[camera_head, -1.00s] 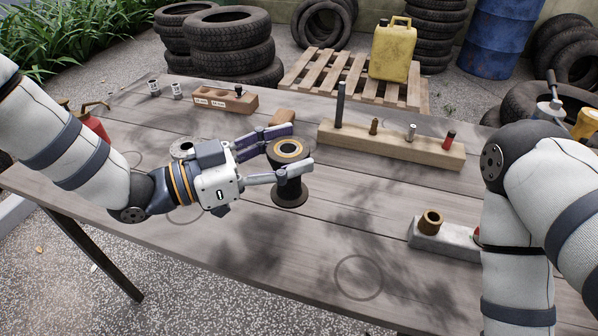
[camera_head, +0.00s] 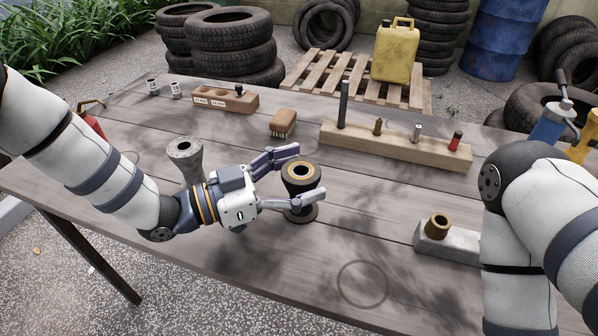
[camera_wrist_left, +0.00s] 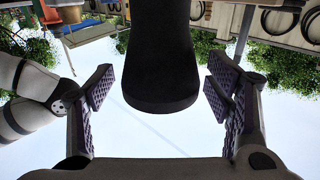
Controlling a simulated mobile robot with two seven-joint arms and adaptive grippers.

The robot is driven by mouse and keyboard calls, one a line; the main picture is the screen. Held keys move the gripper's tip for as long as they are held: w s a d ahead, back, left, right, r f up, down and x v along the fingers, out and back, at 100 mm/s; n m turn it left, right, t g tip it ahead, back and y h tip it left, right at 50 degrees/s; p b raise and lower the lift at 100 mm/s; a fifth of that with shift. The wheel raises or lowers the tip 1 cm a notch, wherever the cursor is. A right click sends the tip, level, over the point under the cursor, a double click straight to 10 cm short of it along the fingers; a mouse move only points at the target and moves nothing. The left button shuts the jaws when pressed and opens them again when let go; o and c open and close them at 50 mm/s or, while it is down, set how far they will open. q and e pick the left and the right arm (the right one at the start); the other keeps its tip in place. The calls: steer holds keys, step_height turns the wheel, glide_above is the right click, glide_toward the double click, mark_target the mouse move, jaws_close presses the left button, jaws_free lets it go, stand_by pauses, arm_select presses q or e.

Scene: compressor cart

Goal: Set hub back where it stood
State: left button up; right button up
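The hub (camera_head: 300,188) is a dark, waisted spool with a brass-coloured ring around its top hole. It looks upright, with its lower flange at or close to the tabletop; contact is hard to tell. My left gripper (camera_head: 306,172) has one finger on the far side and one on the near side of it. In the left wrist view the hub (camera_wrist_left: 160,60) shows as a dark shape between the fingers, with gaps on both sides, so the gripper is open around it. My right gripper is out of view.
A drawn ring (camera_head: 362,283) marks the bare front of the table. A grey spool (camera_head: 185,160) stands behind my left wrist. A wooden peg block (camera_head: 395,148), a brush (camera_head: 283,123) and a grey block with a brass bush (camera_head: 437,225) are nearby.

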arm_select(q)
steer(key=shift+r, duration=0.35)
steer(key=v, duration=1.2)
steer(key=shift+f, duration=0.15)
